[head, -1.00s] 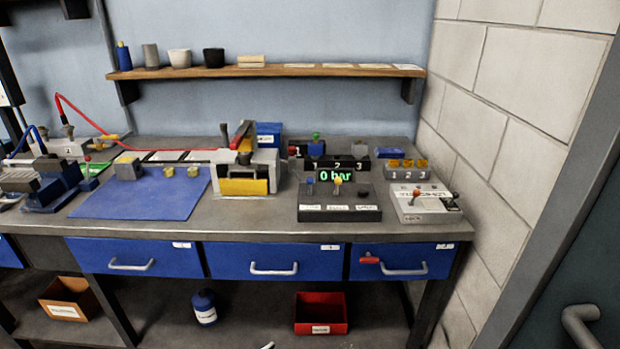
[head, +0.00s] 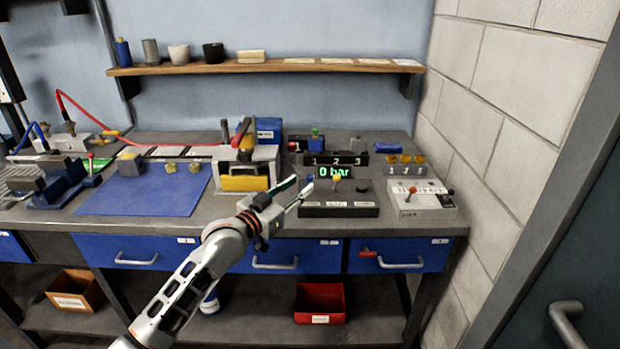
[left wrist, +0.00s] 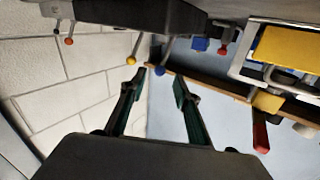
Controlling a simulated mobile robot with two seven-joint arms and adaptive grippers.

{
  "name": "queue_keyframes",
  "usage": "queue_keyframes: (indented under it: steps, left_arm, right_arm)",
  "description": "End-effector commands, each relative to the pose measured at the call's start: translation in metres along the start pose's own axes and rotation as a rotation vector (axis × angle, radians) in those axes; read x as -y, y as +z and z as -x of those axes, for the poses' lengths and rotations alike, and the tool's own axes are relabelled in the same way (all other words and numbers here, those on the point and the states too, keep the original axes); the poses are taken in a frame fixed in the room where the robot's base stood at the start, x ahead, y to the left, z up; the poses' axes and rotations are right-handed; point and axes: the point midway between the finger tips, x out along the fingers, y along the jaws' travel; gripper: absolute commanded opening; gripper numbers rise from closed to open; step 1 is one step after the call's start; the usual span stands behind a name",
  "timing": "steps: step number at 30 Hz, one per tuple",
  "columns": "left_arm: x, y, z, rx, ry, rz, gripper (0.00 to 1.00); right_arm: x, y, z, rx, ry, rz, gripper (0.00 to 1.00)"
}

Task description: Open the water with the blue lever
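The control box (head: 338,211) stands on the bench with a green "0 bar" display (head: 334,171) above it. Its yellow-knobbed lever (head: 337,180) shows in the middle. The blue lever's knob (left wrist: 160,71) shows in the left wrist view, in line with the gap between my fingers; the yellow knob (left wrist: 131,61) is left of it there. My left gripper (head: 302,185) is open at the left end of the box and largely hides the blue lever in the head view. In the left wrist view the open fingers (left wrist: 160,80) hold nothing. My right gripper is not in view.
A grey box with a red-knobbed lever (head: 411,195) stands at the right. A press with a yellow front (head: 243,183) stands left of my gripper, near the blue mat (head: 145,190). Blue drawers (head: 400,258) lie below the bench edge.

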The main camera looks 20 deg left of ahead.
Motion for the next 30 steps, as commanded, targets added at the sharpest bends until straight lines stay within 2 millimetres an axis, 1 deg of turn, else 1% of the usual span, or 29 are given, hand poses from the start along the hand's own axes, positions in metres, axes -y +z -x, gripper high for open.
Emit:
queue_keyframes:
  steps: [1, 6, 10, 15, 23, 27, 30]
  left_arm:
    - [0.0, -0.001, -0.009, -0.002, 0.0, 0.001, 0.31]
    - [0.0, -0.001, -0.035, -0.002, 0.0, 0.0, 0.31]
    - [0.0, 0.0, -0.05, 0.0, 0.0, 0.0, 0.31]
    - [0.0, -0.001, -0.06, 0.0, 0.0, -0.001, 0.31]
    - [0.0, 0.0, -0.061, 0.0, 0.0, -0.001, 0.31]
    - [0.0, 0.0, -0.061, 0.001, 0.0, -0.001, 0.0]
    - [0.0, 0.0, -0.061, 0.001, 0.0, -0.001, 0.0]
  right_arm:
    - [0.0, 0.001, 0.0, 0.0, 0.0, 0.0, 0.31]
    - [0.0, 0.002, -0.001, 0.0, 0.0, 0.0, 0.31]
    - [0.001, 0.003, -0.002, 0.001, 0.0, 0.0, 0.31]
    - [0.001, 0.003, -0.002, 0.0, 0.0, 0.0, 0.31]
    - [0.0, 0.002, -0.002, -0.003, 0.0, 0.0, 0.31]
    - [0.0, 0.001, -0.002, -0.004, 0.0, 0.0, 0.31]
    - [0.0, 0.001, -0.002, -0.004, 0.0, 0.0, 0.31]
